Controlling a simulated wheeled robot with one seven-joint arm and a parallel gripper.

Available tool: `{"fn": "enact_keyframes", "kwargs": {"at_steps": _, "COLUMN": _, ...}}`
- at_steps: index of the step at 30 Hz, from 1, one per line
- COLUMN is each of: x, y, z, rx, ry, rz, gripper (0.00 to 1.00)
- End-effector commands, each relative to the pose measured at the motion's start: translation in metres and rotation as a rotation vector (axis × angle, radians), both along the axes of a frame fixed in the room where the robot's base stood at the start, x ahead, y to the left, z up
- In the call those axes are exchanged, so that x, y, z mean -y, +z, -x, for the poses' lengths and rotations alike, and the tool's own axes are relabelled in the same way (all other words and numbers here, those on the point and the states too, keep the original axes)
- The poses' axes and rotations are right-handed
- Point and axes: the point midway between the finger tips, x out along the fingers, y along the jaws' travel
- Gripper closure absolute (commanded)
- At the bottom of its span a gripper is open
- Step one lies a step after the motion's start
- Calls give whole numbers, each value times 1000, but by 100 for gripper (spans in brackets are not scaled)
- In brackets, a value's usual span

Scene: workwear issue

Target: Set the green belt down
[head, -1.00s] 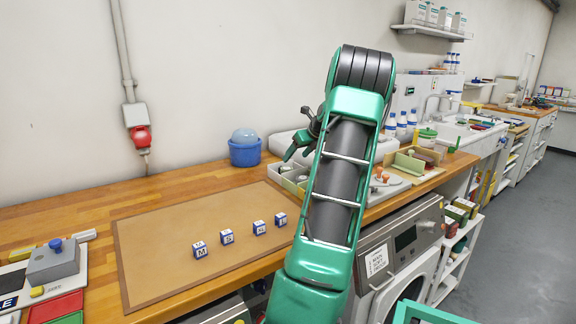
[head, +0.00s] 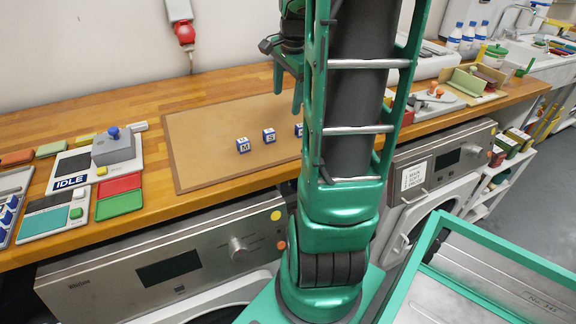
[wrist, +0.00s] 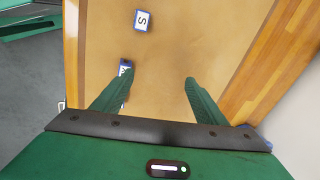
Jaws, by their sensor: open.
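My gripper (head: 288,95) is open above the tan mat (head: 205,115). In the wrist view its two green fingers (wrist: 159,80) stand apart with only bare mat between them. No belt can be made out for sure in any view. A flat green piece (head: 119,204) lies in front of a red one (head: 119,184) on the left of the worktop, well away from my gripper; I cannot tell whether it is a belt. My arm hides part of the mat.
Lettered cubes (head: 243,145) stand on the mat; one is partly behind a finger in the wrist view (wrist: 125,67). A grey box with a blue knob (head: 117,147) and an IDLE panel (head: 72,182) are at left. Machines (head: 170,270) fill the space below the worktop.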

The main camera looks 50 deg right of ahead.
Motion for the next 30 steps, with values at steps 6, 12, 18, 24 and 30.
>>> {"fn": "enact_keyframes", "kwargs": {"at_steps": 6, "x": -88, "y": -8, "z": 56, "rx": -135, "ry": 492, "rz": 45, "gripper": 34}}
{"fn": "enact_keyframes", "kwargs": {"at_steps": 12, "x": -147, "y": -26, "z": 115, "rx": -218, "ry": 931, "rz": 42, "gripper": 34}}
{"fn": "enact_keyframes", "kwargs": {"at_steps": 18, "x": -177, "y": -42, "z": 157, "rx": -251, "ry": 1229, "rz": 23, "gripper": 34}}
{"fn": "enact_keyframes", "kwargs": {"at_steps": 24, "x": -192, "y": -47, "z": 169, "rx": -257, "ry": 1319, "rz": 17, "gripper": 34}}
{"fn": "enact_keyframes", "kwargs": {"at_steps": 30, "x": -192, "y": -47, "z": 169, "rx": -257, "ry": 1318, "rz": 17, "gripper": 34}}
